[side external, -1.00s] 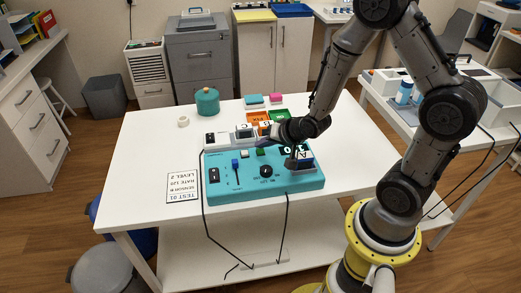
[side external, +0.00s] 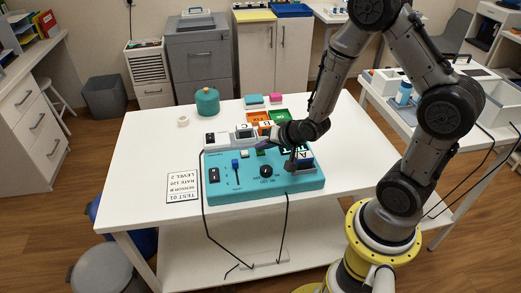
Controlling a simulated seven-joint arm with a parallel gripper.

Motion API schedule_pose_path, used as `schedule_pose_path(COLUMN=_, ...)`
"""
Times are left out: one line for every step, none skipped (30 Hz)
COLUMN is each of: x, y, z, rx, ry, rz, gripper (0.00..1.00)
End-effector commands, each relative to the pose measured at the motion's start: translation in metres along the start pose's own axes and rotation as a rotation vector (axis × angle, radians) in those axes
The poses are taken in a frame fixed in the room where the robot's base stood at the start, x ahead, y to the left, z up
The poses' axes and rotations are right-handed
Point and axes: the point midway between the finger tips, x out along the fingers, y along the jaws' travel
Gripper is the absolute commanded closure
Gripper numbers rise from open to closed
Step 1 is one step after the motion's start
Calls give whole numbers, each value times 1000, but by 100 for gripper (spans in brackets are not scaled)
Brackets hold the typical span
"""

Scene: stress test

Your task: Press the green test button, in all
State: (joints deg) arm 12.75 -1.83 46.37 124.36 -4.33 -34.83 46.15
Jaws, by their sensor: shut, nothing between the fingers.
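The teal test panel (side external: 285,186) lies on the white table. Its small green button (side external: 260,153) is on the upper middle of the panel, mostly hidden by my gripper. My gripper (side external: 262,147) reaches in from the right, shut and empty, with its tip low at the green button. I cannot tell whether the tip touches the button or whether the button is pressed down.
The panel also has a black switch (side external: 214,175), a blue slider (side external: 236,164), a pale button (side external: 244,154) and a black knob (side external: 266,171). A block marked A (side external: 305,156) stands at its right.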

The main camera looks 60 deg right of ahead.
Motion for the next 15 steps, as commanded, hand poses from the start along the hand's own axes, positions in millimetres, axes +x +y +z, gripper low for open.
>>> schedule_pose_path(x=0, y=1, z=1, rx=0, ry=-2, rz=2, gripper=100)
schedule_pose_path(x=0, y=1, z=1, rx=0, ry=-2, rz=2, gripper=100)
schedule_pose_path(x=0, y=1, z=1, rx=0, ry=-2, rz=2, gripper=100)
schedule_pose_path(x=0, y=1, z=1, rx=0, ry=-2, rz=2, gripper=100)
schedule_pose_path(x=0, y=1, z=1, rx=0, ry=-2, rz=2, gripper=100)
schedule_pose_path(x=0, y=0, z=0, rx=0, ry=-2, rz=2, gripper=100)
schedule_pose_path(x=-1, y=0, z=0, rx=0, ry=-2, rz=1, gripper=100)
schedule_pose_path(x=-1, y=0, z=0, rx=0, ry=-2, rz=1, gripper=100)
schedule_pose_path(x=-2, y=-1, z=-1, rx=0, ry=-1, rz=1, gripper=100)
schedule_pose_path(x=-3, y=-2, z=-2, rx=0, ry=-1, rz=1, gripper=100)
schedule_pose_path(x=-4, y=-3, z=-2, rx=0, ry=-1, rz=1, gripper=100)
schedule_pose_path(x=-6, y=-4, z=-4, rx=0, ry=-1, rz=0, gripper=100)
schedule_pose_path(x=-7, y=-5, z=-4, rx=0, ry=0, rz=0, gripper=100)
schedule_pose_path(x=-8, y=-5, z=-5, rx=0, ry=0, rz=0, gripper=100)
schedule_pose_path(x=-10, y=-6, z=-6, rx=0, ry=-1, rz=0, gripper=100)
